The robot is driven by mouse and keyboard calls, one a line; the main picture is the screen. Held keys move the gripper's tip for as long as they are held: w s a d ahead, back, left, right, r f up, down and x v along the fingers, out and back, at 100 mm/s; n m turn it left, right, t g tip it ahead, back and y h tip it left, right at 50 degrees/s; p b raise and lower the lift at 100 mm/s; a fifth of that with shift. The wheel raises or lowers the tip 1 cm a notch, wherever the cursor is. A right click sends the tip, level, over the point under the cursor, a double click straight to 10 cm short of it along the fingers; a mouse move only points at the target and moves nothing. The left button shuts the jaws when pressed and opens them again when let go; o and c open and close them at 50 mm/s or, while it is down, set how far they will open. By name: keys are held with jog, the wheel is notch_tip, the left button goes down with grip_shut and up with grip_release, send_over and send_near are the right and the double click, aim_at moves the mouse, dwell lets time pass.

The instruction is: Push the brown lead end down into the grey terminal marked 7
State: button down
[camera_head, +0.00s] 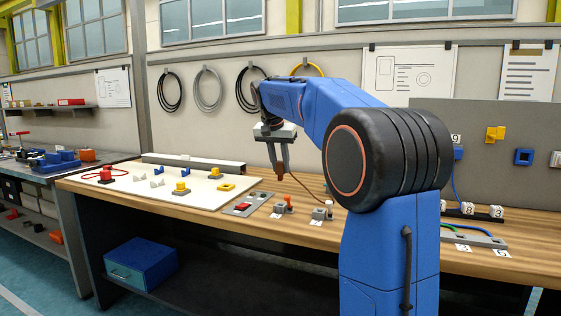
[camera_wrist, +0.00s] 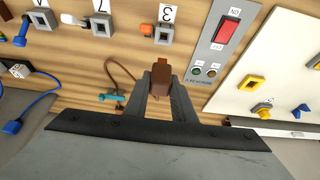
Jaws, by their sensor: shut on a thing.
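My gripper (camera_head: 281,172) is shut on the brown lead end (camera_wrist: 164,64) and holds it above the wooden bench. In the wrist view the gripper (camera_wrist: 161,84) has the brown block between its fingertips, and a thin brown lead (camera_wrist: 122,68) curves away from it.
Another grey terminal (camera_wrist: 42,18) has a blue lever (camera_wrist: 21,36). A teal piece (camera_wrist: 112,98) lies by the brown lead. A panel with a red switch (camera_wrist: 228,32) and a white board (camera_head: 150,188) with coloured parts lie on the other side. A blue plug (camera_wrist: 12,127) shows too.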

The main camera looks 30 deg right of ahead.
aim_at(280, 174)
jog(key=shift+f, duration=2.4)
jog(key=s+d+f, duration=0.1)
jog(key=s+d, duration=0.7)
jog(key=s, duration=0.3)
jog(key=shift+d, duration=0.3)
jog(key=shift+f, duration=0.25)
jog(key=shift+f, duration=0.95)
jog(key=shift+f, duration=1.4)
dwell(1.1)
